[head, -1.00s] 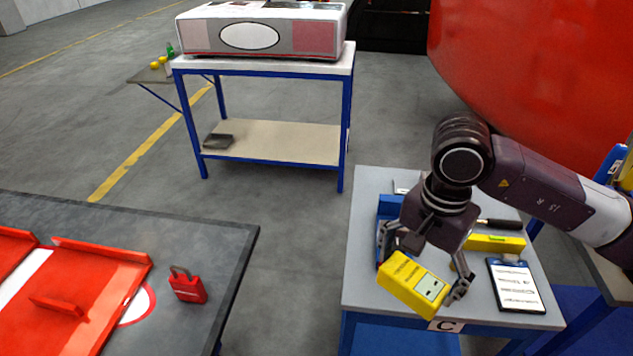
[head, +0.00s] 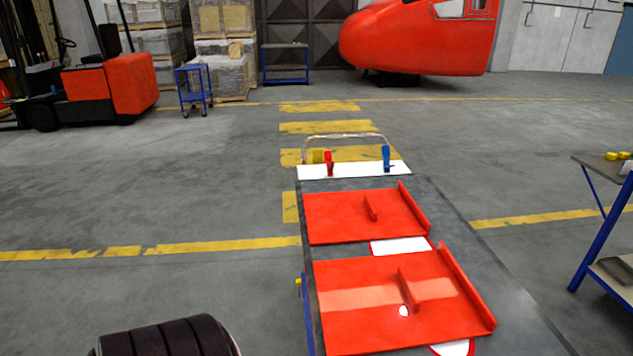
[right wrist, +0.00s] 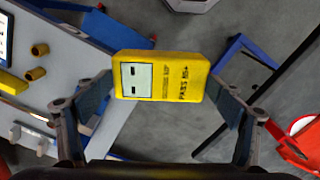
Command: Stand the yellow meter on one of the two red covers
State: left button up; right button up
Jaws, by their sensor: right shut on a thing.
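The yellow meter (right wrist: 160,77) with a pale display is held between the two fingers of my right gripper (right wrist: 162,95) in the right wrist view, with its display and printed side facing the camera. It is clear of the grey table below. Two red covers lie on a dark bench in the head view: the far red cover (head: 340,215) and the near red cover (head: 350,315). Each has a raised rim on its right and a small upright rib. Neither has the meter on it. My right gripper is out of the head view. My left gripper shows in neither view.
The dark bench top (head: 490,290) is bare to the right of the covers. A red clamp (head: 329,163) and a blue clamp (head: 386,158) stand at its far end. A blue-legged table (head: 600,210) stands at the right. A forklift (head: 110,85) is far left.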

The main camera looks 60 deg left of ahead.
aim_at(330, 214)
jog(key=j+u, duration=0.15)
jog(key=u, duration=1.45)
jog(key=i+j+u, duration=0.1)
jog(key=i+j, duration=0.4)
jog(key=i+j+u, duration=0.1)
jog(key=i+j, duration=0.35)
jog(key=i, duration=0.25)
